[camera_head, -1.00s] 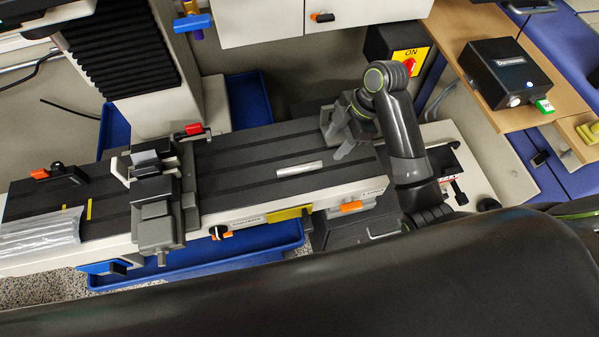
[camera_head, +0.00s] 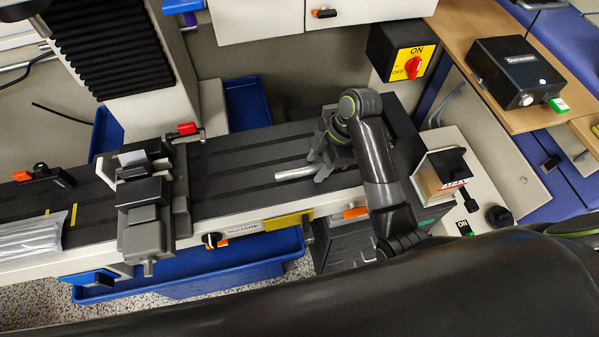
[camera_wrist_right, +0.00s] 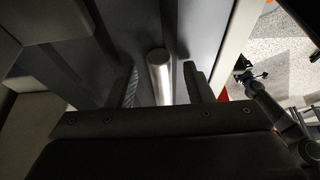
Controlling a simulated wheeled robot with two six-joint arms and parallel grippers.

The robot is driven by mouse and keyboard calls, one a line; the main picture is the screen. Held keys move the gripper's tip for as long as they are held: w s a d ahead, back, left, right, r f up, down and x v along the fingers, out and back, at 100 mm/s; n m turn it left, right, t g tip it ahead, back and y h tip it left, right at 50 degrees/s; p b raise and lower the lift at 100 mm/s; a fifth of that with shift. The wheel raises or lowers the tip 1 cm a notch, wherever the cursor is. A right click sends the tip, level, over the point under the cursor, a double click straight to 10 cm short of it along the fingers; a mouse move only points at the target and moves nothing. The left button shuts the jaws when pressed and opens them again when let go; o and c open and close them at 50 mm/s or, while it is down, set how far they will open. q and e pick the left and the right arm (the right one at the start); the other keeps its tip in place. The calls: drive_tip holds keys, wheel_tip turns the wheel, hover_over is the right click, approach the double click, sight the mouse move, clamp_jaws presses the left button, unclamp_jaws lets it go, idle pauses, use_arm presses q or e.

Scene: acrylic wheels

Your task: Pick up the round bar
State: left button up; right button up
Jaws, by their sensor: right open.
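The round bar (camera_head: 294,173) is a short silvery cylinder lying on the dark slotted machine table (camera_head: 235,160), right of the vise. My right gripper (camera_head: 316,172) is at the bar's right end, with its fingers pointing down-left. In the right wrist view, the bar (camera_wrist_right: 160,76) stands out between the two open fingers (camera_wrist_right: 160,88), with a gap on each side. The bar's near end is hidden by the gripper body. I do not see my left gripper.
A grey vise (camera_head: 145,205) stands on the table left of the bar. Clear-wrapped stock (camera_head: 30,236) lies at the far left. A red-handled clamp (camera_head: 185,131) sits at the table's back edge. The table between vise and bar is clear.

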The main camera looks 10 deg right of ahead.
clamp_jaws()
idle(0.3)
drive_tip(key=shift+r, duration=0.15)
drive_tip(key=shift+r, duration=0.25)
wheel_tip(320, 180, up, 9)
drive_tip(key=p, duration=0.8)
drive_tip(key=shift+r, duration=0.15)
